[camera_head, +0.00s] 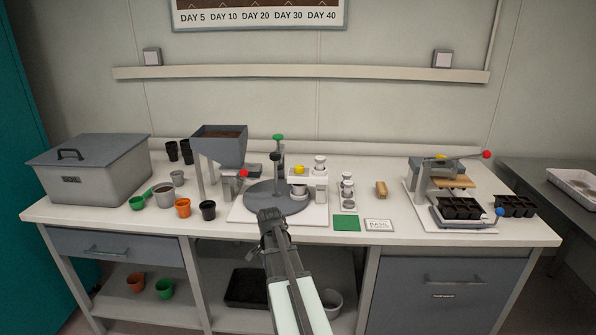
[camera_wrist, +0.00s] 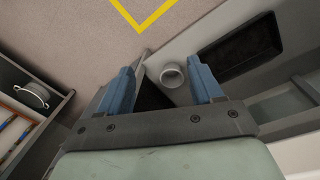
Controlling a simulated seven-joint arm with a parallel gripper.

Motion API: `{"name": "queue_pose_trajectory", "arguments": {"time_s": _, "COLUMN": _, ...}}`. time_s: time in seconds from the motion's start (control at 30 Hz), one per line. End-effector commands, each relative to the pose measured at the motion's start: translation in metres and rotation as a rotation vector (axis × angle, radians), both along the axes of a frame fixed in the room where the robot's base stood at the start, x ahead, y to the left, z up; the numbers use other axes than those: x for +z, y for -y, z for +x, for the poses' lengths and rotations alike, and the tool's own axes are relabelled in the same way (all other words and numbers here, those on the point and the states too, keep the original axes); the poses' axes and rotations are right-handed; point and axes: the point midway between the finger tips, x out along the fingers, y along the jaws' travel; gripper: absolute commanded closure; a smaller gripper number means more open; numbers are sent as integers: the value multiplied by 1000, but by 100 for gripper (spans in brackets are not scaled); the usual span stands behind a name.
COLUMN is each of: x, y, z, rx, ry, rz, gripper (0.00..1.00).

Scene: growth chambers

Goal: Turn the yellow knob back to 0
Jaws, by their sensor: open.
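The yellow knob (camera_head: 299,170) sits on a white block-shaped device (camera_head: 314,182) beside the round grey turntable (camera_head: 275,197), near the middle of the workbench. Its scale and pointer are too small to read in the head view. My gripper (camera_head: 267,214) is in front of the turntable by the bench's front edge, apart from the knob and to its lower left. In the wrist view my gripper (camera_wrist: 168,84) shows two blue fingers set apart with nothing held between them. The knob does not show in the wrist view.
A hopper with soil (camera_head: 220,145) and a red-knobbed lever (camera_head: 243,173) stand further left.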

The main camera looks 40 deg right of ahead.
Motion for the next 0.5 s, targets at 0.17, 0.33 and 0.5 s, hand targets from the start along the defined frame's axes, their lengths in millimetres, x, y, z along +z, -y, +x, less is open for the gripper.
{"name": "queue_pose_trajectory", "arguments": {"time_s": 0.17, "x": 59, "y": 39, "z": 5, "rx": -130, "ry": 49, "rz": -38, "gripper": 35}}
{"name": "queue_pose_trajectory", "arguments": {"time_s": 0.33, "x": 110, "y": 71, "z": 12, "rx": -227, "ry": 86, "rz": -76, "gripper": 35}}
{"name": "queue_pose_trajectory", "arguments": {"time_s": 0.5, "x": 172, "y": 112, "z": 49, "rx": -273, "ry": 113, "rz": -141, "gripper": 35}}
